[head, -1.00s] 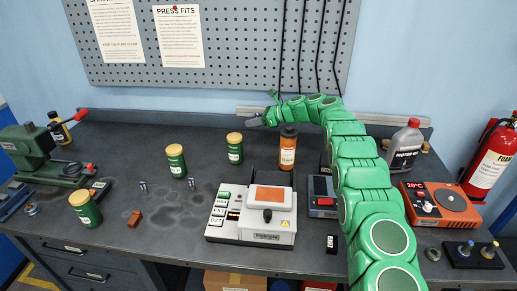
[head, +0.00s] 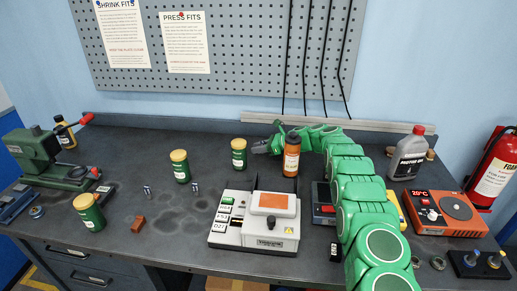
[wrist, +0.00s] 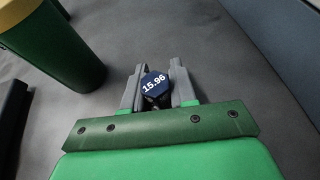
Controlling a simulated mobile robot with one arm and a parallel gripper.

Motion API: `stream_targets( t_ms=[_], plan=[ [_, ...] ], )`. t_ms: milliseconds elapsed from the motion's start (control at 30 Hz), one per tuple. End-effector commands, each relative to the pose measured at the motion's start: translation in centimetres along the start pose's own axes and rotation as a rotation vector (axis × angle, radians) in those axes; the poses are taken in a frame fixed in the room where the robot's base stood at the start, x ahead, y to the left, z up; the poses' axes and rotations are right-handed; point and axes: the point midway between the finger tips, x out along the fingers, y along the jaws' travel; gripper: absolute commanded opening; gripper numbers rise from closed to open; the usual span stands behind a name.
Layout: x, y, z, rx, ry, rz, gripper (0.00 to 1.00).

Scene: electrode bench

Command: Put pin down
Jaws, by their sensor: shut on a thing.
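My gripper (wrist: 157,92) is shut on a pin (wrist: 154,84) whose dark blue end reads "15.96" in the wrist view. The end sits between the two grey fingers; the rest of the pin is mostly hidden beneath it. In the head view my gripper (head: 262,147) is low over the back of the bench (head: 130,150), between a green tin (head: 239,155) and an orange bottle (head: 291,158). The pin cannot be made out there. Whether its lower end touches the bench is unclear. Two small metal pins (head: 147,192) (head: 195,188) stand on the bench further left.
A green tin (wrist: 60,45) stands close to the left of my gripper in the wrist view. A white instrument (head: 258,220), a green press (head: 40,155) and an orange hot plate (head: 440,207) stand on the bench. Bare grey surface lies around the held pin.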

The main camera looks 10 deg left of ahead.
Motion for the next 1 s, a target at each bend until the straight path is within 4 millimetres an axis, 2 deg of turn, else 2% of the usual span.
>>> stream_targets(
  t_ms=[333, 367, 500, 533, 900, 1000],
  plan=[
    [0.2, 0.0, -0.3, 0.0, 0.0, 0.001, 0.0],
    [0.2, 0.1, -0.3, 0.0, 0.0, 0.001, 0.28],
    [0.2, 0.1, -0.2, 0.0, 0.0, 0.001, 0.49],
    [0.2, 0.1, -0.2, 0.0, 0.0, 0.002, 0.52],
    [0.0, 0.1, 0.1, -0.001, 0.0, 0.001, 0.52],
    [-1.1, 0.0, 0.0, 0.0, 0.0, 0.0, 0.52]
  ],
)
